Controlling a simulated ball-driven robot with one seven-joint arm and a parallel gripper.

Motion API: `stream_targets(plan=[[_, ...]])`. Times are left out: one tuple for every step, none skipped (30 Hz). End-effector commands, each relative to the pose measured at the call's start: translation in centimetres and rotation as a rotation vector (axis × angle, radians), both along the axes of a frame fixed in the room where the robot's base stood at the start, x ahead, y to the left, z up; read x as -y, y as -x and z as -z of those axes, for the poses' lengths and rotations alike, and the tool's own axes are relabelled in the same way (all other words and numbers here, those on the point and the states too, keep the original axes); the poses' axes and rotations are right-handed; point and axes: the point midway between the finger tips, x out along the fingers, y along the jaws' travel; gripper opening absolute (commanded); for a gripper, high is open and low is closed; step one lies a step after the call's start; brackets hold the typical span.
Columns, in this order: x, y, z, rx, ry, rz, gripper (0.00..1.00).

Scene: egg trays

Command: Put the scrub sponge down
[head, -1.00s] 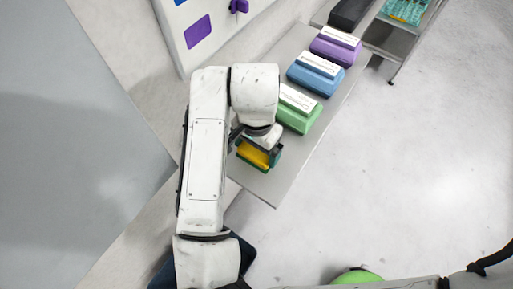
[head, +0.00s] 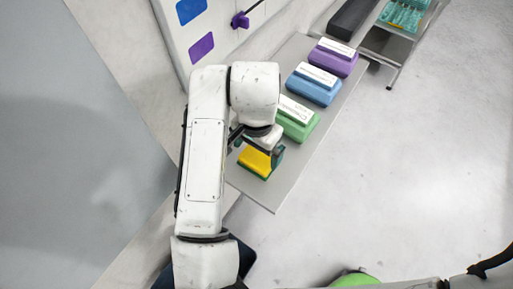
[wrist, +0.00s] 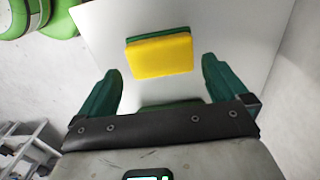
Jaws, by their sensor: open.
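The scrub sponge (wrist: 160,56), yellow with a green layer, lies on the grey shelf board (wrist: 240,30) in the wrist view. In the head view the sponge (head: 255,161) sits near the board's front end, partly hidden by my arm. My gripper (wrist: 160,80) is open, its two dark green fingers spread wide on either side below the sponge in the picture. They do not touch it. In the head view my gripper (head: 257,147) is at the sponge, mostly hidden under my wrist.
A green block (head: 297,118), a blue block (head: 313,85) and a purple block (head: 333,58) stand in a row along the board behind the sponge. A white panel (head: 225,50) stands to the left. A metal cart (head: 388,45) is at the top right. Open floor lies right of the board.

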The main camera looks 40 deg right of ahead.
Motion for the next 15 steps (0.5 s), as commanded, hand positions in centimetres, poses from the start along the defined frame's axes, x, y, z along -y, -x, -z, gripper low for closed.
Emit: stream_targets(plan=[[0.0,0.0,-1.6,0.001,0.0,0.0,1.0],[0.0,0.0,-2.1,0.001,0.0,0.0,1.0],[0.0,0.0,-2.8,0.001,0.001,0.0,1.0],[0.0,0.0,-3.2,0.001,0.001,0.0,1.0],[0.0,0.0,-3.7,0.001,0.001,0.0,1.0],[0.0,0.0,-4.3,0.001,0.001,0.0,1.0],[0.0,0.0,-4.7,0.001,0.0,0.0,1.0],[0.0,0.0,-5.1,0.001,0.0,0.0,1.0],[0.0,0.0,-5.6,0.001,0.0,0.0,1.0],[0.0,0.0,-5.8,0.001,0.0,0.0,1.0],[0.0,0.0,-6.1,0.001,0.0,0.0,1.0],[0.0,0.0,-6.3,0.001,0.0,-0.001,1.0],[0.0,0.0,-6.4,0.0,0.0,0.0,1.0],[0.0,0.0,-6.5,0.0,0.0,0.0,1.0],[0.0,0.0,-6.5,0.0,0.0,0.0,1.0]])
